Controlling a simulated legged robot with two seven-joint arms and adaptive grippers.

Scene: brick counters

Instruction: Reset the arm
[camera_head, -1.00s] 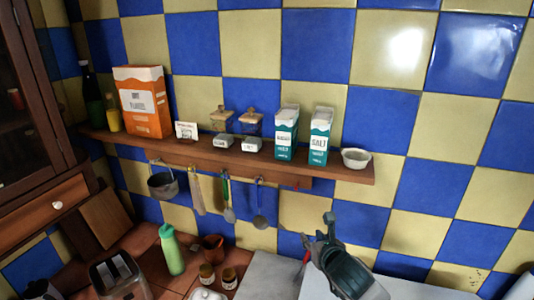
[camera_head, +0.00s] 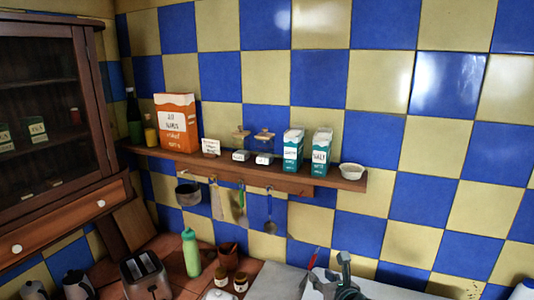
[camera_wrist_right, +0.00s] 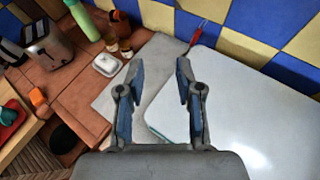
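My right gripper (camera_wrist_right: 158,95) is open and empty in the right wrist view, its two fingers apart above a pale slab and a white surface. In the head view, part of my right gripper (camera_head: 345,280) shows at the bottom edge, right of centre, low in front of the tiled wall. Its fingertips are hard to make out there. My left gripper does not show in either view.
A wooden shelf (camera_head: 220,168) holds boxes, jars and a small bowl, with utensils hanging below. A toaster (camera_head: 145,276) and green bottle (camera_head: 191,253) stand on the tiled counter. The white surface (camera_wrist_right: 240,110) is largely clear. A dark cabinet (camera_head: 60,190) stands left.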

